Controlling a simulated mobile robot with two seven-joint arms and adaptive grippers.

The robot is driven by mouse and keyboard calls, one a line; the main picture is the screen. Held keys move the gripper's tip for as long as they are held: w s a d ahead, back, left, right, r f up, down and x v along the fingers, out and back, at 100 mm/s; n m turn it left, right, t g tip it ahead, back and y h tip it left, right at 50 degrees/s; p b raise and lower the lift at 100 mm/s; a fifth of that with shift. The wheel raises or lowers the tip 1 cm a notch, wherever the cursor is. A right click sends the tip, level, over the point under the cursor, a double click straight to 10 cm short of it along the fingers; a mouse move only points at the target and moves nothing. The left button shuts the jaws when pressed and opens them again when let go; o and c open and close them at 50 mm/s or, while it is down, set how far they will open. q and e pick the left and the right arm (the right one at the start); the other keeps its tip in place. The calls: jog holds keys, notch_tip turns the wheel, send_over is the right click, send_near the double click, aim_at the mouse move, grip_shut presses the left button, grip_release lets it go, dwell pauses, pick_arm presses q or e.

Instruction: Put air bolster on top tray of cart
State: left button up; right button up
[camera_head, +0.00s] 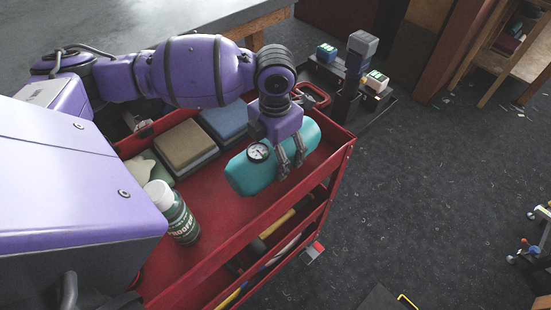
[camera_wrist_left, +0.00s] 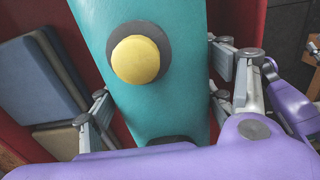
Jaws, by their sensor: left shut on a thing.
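The air bolster is a teal roll (camera_head: 252,173) with a round gauge on its near end. My left gripper (camera_head: 291,167) is shut on it, with its fingers down on the bolster's side. The bolster is over the top tray of the red cart (camera_head: 226,232); I cannot tell whether it touches the tray floor. In the left wrist view the bolster (camera_wrist_left: 155,100) runs between the finger pads (camera_wrist_left: 160,110), with a yellow round knob on it. My right gripper is not in view.
A green bottle with a white cap (camera_head: 182,220) stands on the tray to the left. Tan and blue pads (camera_head: 186,145) lie behind it, next to a pale cloth (camera_head: 145,167). Tools lie on a lower shelf. A grey workbench (camera_head: 130,22) stands behind; dark floor is open at right.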

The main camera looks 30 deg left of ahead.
pick_arm(q)
jog(key=shift+w+f, duration=0.1)
jog(key=shift+f, duration=1.45)
jog(key=shift+f, duration=0.15)
jog(key=o, duration=1.6)
jog(key=shift+c, duration=0.2)
notch_tip(320, 180, up, 12)
jog(key=shift+r, duration=0.15)
